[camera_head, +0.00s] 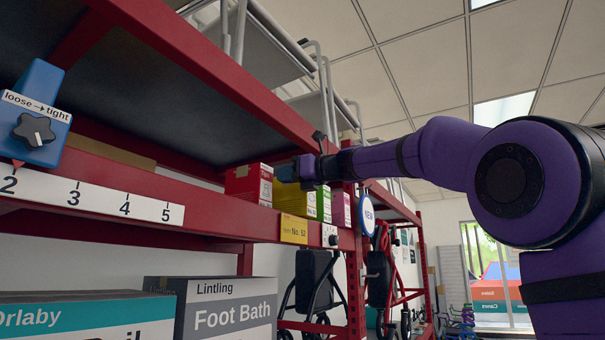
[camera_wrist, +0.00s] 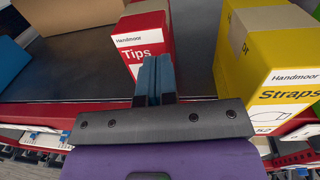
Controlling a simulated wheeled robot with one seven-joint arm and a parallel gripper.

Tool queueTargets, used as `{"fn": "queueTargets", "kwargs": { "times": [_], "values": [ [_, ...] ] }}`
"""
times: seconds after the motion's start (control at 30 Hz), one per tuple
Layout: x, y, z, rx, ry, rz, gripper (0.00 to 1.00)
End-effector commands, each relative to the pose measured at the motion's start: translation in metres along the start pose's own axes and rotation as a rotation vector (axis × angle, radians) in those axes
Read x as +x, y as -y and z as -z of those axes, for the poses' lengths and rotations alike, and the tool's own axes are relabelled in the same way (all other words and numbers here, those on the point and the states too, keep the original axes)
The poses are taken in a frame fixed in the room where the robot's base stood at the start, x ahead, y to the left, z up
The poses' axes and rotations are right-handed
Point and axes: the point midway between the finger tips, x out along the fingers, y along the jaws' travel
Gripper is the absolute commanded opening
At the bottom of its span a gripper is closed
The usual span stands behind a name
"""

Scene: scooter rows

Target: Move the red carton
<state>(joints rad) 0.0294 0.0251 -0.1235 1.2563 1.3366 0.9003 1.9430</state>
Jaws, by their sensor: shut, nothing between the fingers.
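The red carton (camera_head: 248,181) stands on the red-framed shelf in the head view. In the head view my gripper (camera_head: 294,170) is at the shelf, just right of the red carton.
A yellow "Straps" carton (camera_wrist: 270,75) stands right of the red one, with dark shelf board (camera_wrist: 90,50) between. A brown box (camera_wrist: 75,12) is behind left. Green (camera_head: 323,203) and pink (camera_head: 341,209) cartons are farther right. A blue knob unit (camera_head: 36,118) is at left.

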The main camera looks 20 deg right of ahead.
Motion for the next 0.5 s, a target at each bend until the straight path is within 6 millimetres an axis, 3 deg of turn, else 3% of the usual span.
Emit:
{"fn": "queueTargets", "kwargs": {
  "times": [0.2, 0.5],
  "values": [
    [0.016, 0.000, 0.000, 0.000, -0.001, 0.001, 0.00],
    [0.018, 0.000, 0.000, 0.000, -0.001, 0.001, 0.00]
  ]
}}
